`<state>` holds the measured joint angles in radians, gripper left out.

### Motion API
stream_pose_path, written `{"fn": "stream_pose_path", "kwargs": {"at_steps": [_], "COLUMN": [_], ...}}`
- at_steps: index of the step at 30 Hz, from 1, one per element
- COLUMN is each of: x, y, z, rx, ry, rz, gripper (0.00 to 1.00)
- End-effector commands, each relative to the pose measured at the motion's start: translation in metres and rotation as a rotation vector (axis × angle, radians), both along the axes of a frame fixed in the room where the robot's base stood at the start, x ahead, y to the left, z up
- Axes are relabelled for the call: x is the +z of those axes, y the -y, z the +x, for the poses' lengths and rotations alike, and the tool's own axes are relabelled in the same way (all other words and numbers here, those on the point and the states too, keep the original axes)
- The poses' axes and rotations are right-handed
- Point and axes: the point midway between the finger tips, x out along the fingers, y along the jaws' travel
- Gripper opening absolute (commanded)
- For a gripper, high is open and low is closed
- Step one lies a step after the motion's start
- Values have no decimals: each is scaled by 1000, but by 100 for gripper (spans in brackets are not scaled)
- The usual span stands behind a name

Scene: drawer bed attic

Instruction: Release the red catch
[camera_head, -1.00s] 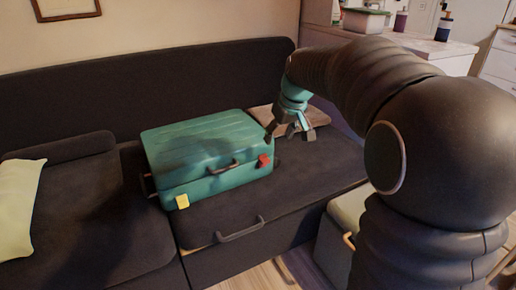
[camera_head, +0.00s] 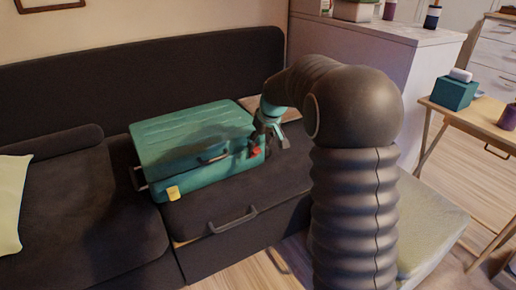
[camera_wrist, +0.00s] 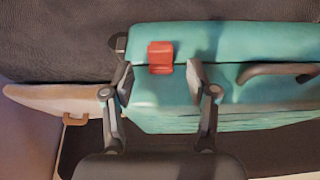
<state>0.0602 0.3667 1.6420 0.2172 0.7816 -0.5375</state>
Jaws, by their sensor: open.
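A teal suitcase (camera_head: 185,150) lies flat and closed on the dark sofa seat, with a yellow tag (camera_head: 173,193) on its front. The red catch (camera_head: 255,152) sits at the right end of the front side, partly behind my gripper in the head view. In the wrist view the red catch (camera_wrist: 160,57) shows whole, with the suitcase (camera_wrist: 240,45) around it. My gripper (camera_wrist: 159,76) is open, its two fingers spread to either side of the catch's lower end. The gripper also shows in the head view (camera_head: 261,142) close to the suitcase's right end. I cannot tell whether the fingers touch the suitcase.
The suitcase handle (camera_wrist: 275,72) stands out right of the catch in the wrist view. A grey pull handle (camera_head: 232,220) is on the sofa's front. A white cabinet (camera_head: 375,75) and a small table (camera_head: 480,118) stand at the right.

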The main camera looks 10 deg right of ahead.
Motion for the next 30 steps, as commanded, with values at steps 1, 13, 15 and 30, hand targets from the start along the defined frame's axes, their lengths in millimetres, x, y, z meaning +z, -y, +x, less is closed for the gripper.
{"fn": "stream_pose_path", "kwargs": {"at_steps": [1,13,15,30], "x": [-9,-29,-29,-30], "y": [-1,-4,-4,-4], "z": [2,11,11,11], "rx": [0,0,0,-1], "ry": [-2,0,0,3], "rz": [0,0,0,1], "gripper": [58,58,58,0]}}
